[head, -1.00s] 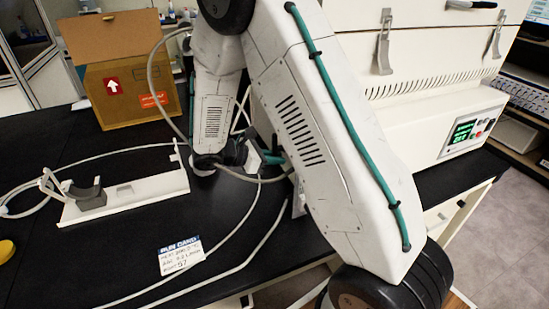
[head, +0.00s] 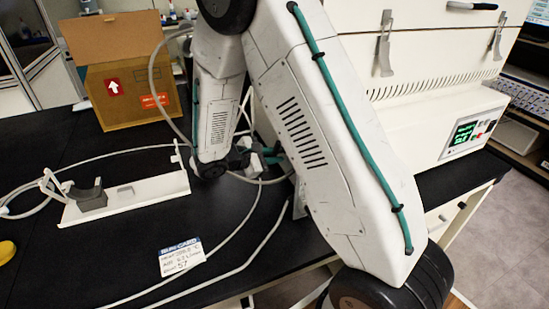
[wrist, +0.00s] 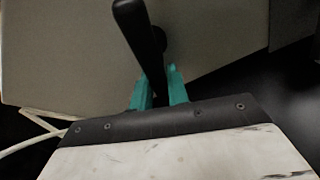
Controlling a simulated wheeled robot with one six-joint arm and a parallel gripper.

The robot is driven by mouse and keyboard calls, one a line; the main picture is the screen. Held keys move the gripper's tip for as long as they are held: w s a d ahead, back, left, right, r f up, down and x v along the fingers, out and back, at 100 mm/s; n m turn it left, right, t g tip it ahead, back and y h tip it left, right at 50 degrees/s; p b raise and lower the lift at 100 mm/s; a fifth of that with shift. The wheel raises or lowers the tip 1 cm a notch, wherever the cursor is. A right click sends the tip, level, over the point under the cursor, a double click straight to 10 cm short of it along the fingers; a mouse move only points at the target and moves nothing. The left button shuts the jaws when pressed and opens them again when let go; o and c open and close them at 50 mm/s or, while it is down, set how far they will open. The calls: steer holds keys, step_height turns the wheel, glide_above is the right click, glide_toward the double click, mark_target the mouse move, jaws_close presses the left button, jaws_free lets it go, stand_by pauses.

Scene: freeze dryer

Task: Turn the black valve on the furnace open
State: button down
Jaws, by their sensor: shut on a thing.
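The furnace (head: 440,110) is the large white box at the right in the head view, with vents and a lit green display. Its side panel (wrist: 70,50) fills much of the wrist view. The black valve (wrist: 143,40) shows there as a dark handle that stands tilted, top to the left, in front of a round hub. The teal fingers of my gripper (wrist: 158,92) are on either side of the handle's lower end and shut on it. In the head view my arm hides the valve, and only a little of the gripper (head: 272,158) shows.
A cardboard box (head: 130,92) stands at the back left. A white stand (head: 140,190) with a grey cradle lies on the black bench. A run card (head: 182,257) and pale hoses (head: 245,238) lie nearer the front. The bench between stand and box is mostly clear.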

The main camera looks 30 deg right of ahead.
steer(key=m+t, duration=0.1)
steer(key=m, duration=0.1)
steer(key=w+r+m+t+h, duration=0.1)
steer(key=m, duration=0.1)
steer(key=shift+w+d+m+h, duration=0.1)
steer(key=shift+m+h, duration=0.2)
steer(key=m+h, duration=0.1)
steer(key=m, duration=0.1)
steer(key=r+m+t+h, duration=0.1)
steer(key=m, duration=0.2)
steer(key=shift+w+r+t, duration=0.15)
steer(key=shift+r+t, duration=0.05)
steer(key=shift+t, duration=0.1)
stand_by(0.4)
steer(key=c, duration=1.4)
jaws_free()
steer(key=shift+o, duration=0.2)
steer(key=s+a, duration=0.1)
steer(key=a, duration=0.6)
steer(key=shift+s+a, duration=0.25)
steer(key=shift+a, duration=0.15)
